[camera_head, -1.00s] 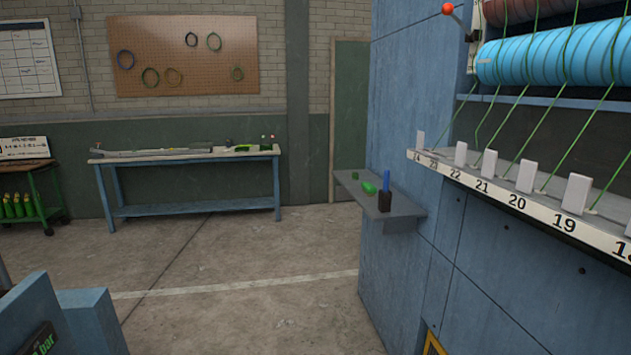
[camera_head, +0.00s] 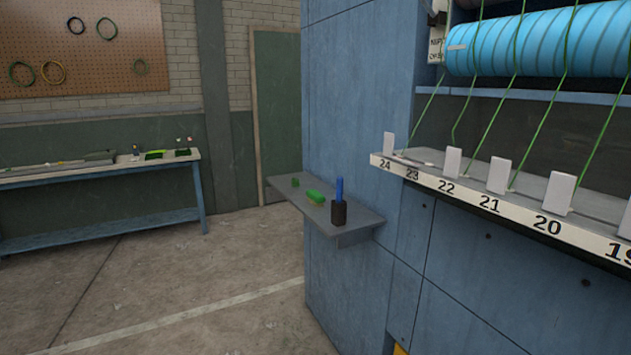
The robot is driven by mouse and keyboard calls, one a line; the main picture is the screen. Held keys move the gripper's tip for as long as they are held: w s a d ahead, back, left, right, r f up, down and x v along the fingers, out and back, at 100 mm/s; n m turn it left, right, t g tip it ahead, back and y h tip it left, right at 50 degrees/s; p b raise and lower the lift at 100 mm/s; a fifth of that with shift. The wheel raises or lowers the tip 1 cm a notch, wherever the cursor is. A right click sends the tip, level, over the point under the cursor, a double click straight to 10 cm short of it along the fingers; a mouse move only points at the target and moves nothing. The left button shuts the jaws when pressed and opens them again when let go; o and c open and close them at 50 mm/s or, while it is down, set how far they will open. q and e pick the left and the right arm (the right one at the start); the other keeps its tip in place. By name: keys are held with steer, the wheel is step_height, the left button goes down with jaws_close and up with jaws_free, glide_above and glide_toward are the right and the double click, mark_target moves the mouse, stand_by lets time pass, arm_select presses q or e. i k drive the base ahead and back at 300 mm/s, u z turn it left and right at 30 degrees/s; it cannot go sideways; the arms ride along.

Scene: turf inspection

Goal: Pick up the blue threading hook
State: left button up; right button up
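A blue upright handle, which looks like the blue threading hook (camera_head: 339,188), stands in a small dark holder (camera_head: 339,213). Its lower part is hidden inside the holder. The holder sits near the front end of a grey shelf (camera_head: 290,203) fixed to the side of the blue machine. Neither of my grippers is in view.
A green object (camera_head: 315,196) and a smaller green piece (camera_head: 295,183) lie on the shelf behind the holder. The blue machine (camera_head: 350,110) carries a numbered rail (camera_head: 467,190) with white tabs and green strands at right. A workbench (camera_head: 100,190) stands at back left. The floor (camera_head: 170,290) before the shelf is clear.

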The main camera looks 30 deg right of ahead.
mark_target(340, 180)
steer(key=i, duration=3.3)
steer(key=z, duration=1.8)
